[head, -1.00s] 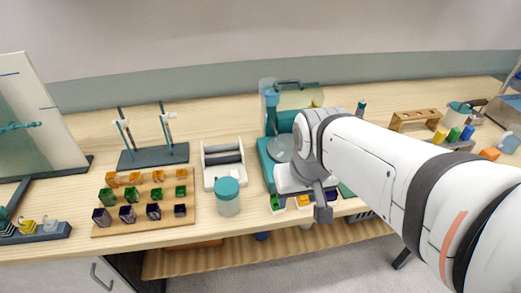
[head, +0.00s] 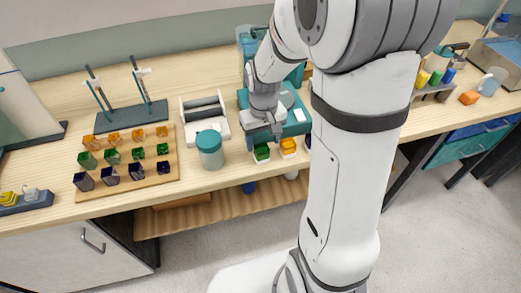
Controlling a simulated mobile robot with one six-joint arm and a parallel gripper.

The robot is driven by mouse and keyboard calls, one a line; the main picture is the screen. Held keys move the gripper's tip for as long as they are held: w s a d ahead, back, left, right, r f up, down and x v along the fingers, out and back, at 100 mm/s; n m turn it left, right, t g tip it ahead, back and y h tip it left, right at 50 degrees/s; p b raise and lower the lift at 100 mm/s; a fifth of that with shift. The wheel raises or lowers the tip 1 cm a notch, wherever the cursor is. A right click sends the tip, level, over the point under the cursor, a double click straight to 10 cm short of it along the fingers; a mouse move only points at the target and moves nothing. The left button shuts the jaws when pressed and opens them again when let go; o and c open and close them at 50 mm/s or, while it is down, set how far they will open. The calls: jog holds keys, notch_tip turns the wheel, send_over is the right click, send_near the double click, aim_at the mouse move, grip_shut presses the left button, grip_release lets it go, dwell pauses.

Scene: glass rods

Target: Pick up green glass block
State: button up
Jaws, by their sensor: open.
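A green glass block (head: 262,153) sits near the table's front edge, just below my gripper. My gripper (head: 264,142) is open and points down above this block, with nothing visible between its fingers. I cannot tell the exact gap between fingertips and block. More green blocks (head: 112,156) stand in the middle row of a wooden board (head: 110,187) at the left.
An orange-yellow block (head: 288,147) stands just right of the green one. A teal-lidded jar (head: 210,150) stands to the left. A teal device (head: 297,122) is behind my gripper. My arm hides the table to the right.

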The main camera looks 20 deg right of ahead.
aim_at(262, 147)
notch_tip(262, 147, down, 5)
jog(key=shift+w+a+r, duration=0.1)
jog(key=shift+c, duration=0.4)
jog(key=c, duration=1.1)
